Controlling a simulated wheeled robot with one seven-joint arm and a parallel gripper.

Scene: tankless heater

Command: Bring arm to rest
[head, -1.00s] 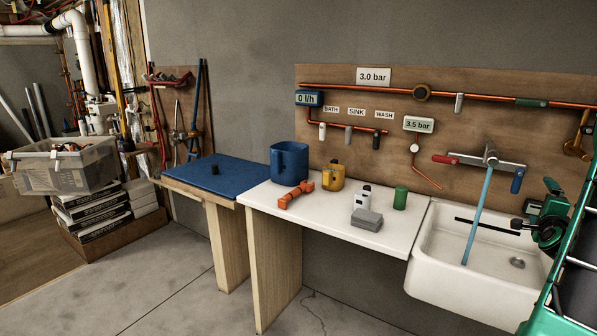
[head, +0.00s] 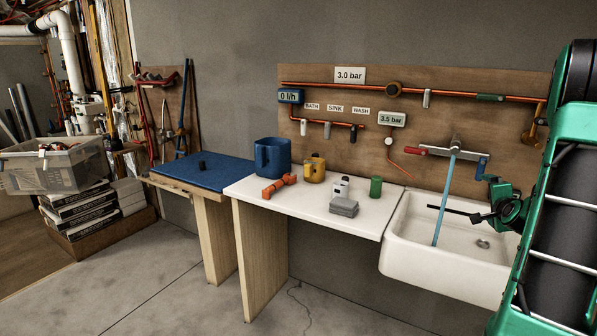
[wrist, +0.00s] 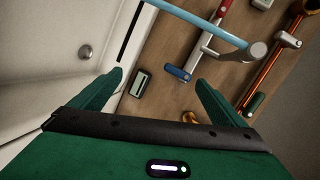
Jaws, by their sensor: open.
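My gripper (head: 488,206) is at the right of the head view, in front of the white sink (head: 400,262) and below the wall tap (head: 455,147). In the wrist view my gripper (wrist: 160,88) has its two green fingers spread wide apart. Nothing is held between them. Beyond the fingers are the tap's blue handle (wrist: 177,73) and a small grey display (wrist: 141,83). My green arm rises along the right edge of the head view and hides part of the wall and sink there.
Left of the sink, a white worktop (head: 300,206) bears a blue jug (head: 272,157), an orange fitting (head: 278,187), a yellow container (head: 314,170), a grey block (head: 344,207) and a green cylinder (head: 376,187). A blue stream (head: 441,210) falls into the sink. The floor in front is clear.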

